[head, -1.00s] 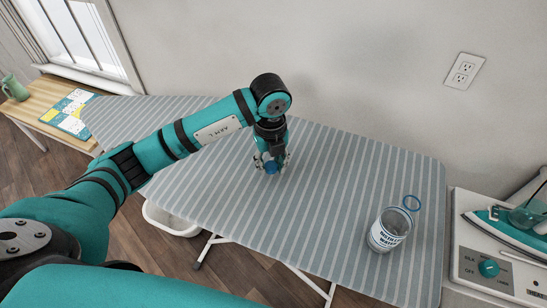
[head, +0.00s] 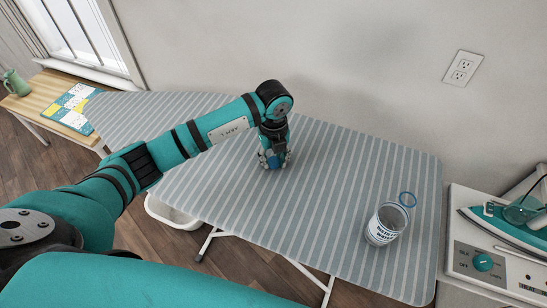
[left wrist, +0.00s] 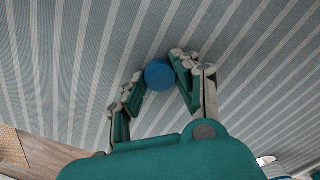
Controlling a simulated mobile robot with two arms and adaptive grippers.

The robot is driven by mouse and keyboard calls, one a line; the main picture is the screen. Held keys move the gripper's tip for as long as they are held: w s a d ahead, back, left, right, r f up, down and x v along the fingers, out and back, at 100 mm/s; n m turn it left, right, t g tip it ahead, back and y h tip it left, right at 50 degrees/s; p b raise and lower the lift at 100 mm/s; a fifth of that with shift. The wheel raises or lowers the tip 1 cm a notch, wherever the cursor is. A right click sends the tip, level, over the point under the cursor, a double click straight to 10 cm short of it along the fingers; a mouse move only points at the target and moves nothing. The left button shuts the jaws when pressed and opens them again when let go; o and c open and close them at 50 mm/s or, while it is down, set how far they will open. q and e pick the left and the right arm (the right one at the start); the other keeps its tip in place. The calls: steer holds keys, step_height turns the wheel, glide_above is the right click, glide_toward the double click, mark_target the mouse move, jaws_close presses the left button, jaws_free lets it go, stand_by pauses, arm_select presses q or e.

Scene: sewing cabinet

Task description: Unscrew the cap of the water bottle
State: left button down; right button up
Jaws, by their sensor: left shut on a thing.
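The water bottle (head: 383,228) is a clear vessel with a white and blue label, on the right part of the striped ironing board (head: 330,190). A thin blue ring (head: 408,199) shows at its upper end, and no cap sits on it. My left gripper (head: 273,163) is over the middle of the board, well left of the bottle, pointing down. In the left wrist view its fingers (left wrist: 160,85) are shut on a round blue cap (left wrist: 159,75). In the head view the fingers mostly hide the cap. It is close to the board; I cannot tell whether it touches. My right gripper is out of view.
An iron (head: 520,232) stands on a white unit with a teal knob at the right. A wooden table (head: 30,103) with a green jug (head: 15,83) is at the far left. A white basin (head: 172,213) is under the board. The board between gripper and bottle is clear.

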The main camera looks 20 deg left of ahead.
arm_select(q)
steer(key=shift+s+f, duration=0.15)
steer(key=shift+f, duration=0.15)
steer(key=c, duration=1.4)
jaws_free()
steer(key=o, duration=0.4)
steer(key=shift+f, duration=0.15)
